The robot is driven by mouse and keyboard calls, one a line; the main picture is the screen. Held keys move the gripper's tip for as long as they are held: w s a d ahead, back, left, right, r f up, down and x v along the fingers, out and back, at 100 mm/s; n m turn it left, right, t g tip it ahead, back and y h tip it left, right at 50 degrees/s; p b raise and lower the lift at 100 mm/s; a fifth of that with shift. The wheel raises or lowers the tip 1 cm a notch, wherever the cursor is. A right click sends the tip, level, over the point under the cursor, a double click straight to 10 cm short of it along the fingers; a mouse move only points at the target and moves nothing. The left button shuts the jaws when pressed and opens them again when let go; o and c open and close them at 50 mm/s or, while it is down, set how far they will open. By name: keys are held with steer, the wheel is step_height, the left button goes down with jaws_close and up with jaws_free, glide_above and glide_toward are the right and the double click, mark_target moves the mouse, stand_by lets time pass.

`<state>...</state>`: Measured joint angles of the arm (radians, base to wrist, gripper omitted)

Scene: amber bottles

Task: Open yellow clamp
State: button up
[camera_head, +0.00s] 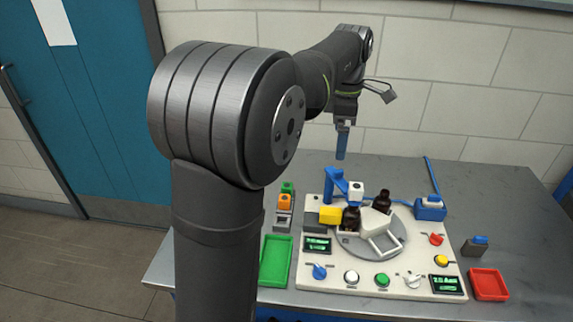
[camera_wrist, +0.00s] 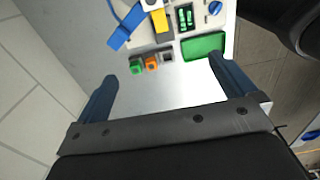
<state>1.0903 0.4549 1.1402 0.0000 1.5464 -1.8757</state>
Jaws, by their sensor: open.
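A yellow clamp block (camera_head: 331,214) sits at the left side of the white panel, beside a dark amber bottle (camera_head: 351,219). In the wrist view the yellow block (camera_wrist: 160,20) shows at the top, next to a blue arm piece (camera_wrist: 126,26). A second amber bottle (camera_head: 383,201) stands farther back on the grey turntable (camera_head: 350,243). My gripper (camera_head: 341,148) is raised above the back of the table, well apart from the clamp. In the wrist view my gripper (camera_wrist: 157,75) has its two blue fingers wide apart with nothing between them. The clamp's far side is hidden.
The white panel (camera_head: 319,289) carries knobs, buttons and green displays. A green tray (camera_head: 275,262) lies at its left and a red tray (camera_head: 488,284) at its right. Orange (camera_head: 284,201) and green (camera_head: 287,187) pieces stand behind the green tray. The table's back right is mostly clear.

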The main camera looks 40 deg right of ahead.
steer(key=c, duration=1)
steer(key=g+h, duration=0.3)
glide_toward(327, 211)
steer(key=x, duration=1)
steer(key=shift+f, duration=0.1)
steer(key=shift+c, duration=0.2)
